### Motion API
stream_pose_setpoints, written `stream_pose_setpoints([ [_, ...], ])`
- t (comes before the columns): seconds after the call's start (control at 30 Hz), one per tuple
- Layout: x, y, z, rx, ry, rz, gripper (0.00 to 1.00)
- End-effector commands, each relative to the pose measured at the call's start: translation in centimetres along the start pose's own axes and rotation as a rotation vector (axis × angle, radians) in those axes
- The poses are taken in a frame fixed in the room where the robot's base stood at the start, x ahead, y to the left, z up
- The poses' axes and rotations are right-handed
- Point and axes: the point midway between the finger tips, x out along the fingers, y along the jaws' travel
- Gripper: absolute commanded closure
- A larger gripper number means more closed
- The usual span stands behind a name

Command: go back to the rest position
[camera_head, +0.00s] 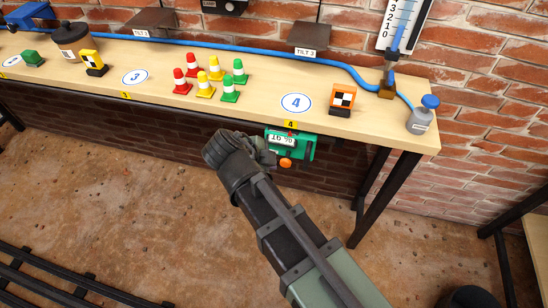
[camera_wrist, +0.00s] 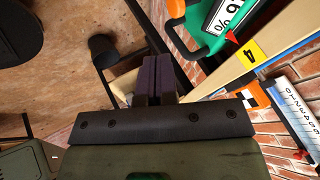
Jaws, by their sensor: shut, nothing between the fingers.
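My gripper (camera_wrist: 157,66) shows in the wrist view as two dark fingers pressed together with nothing between them. In the head view my arm reaches up from the lower right, and its dark wrist end is in front of the bench, just left of and below a green device (camera_head: 304,146). The fingers cannot be made out there. The green device hangs at the bench's front edge under the yellow label 4, with a numeric display and an orange knob (camera_head: 285,163). In the wrist view the device (camera_wrist: 212,30) is at the upper right, apart from the fingers.
The wooden bench (camera_head: 205,112) runs along a brick wall. It bears red, yellow and green cones (camera_head: 205,84), an orange checkered block (camera_head: 342,98) and a grey bottle with a blue cap (camera_head: 421,117). Black bench legs (camera_head: 385,195) stand right of my arm.

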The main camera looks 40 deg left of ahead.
Motion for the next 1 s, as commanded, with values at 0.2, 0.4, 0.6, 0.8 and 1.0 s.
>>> stream_pose_setpoints([
  [0.2,0.0,0.1,0.1,0.000,0.000,0.000,1.00],
  [0.4,0.1,0.1,0.1,0.000,0.000,0.000,1.00],
  [0.6,0.0,0.0,0.1,0.000,0.000,0.000,1.00],
  [0.8,0.0,0.1,0.0,-0.086,0.000,0.000,1.00],
  [1.0,-0.1,2.0,0.5,-0.660,-0.085,0.047,1.00],
])
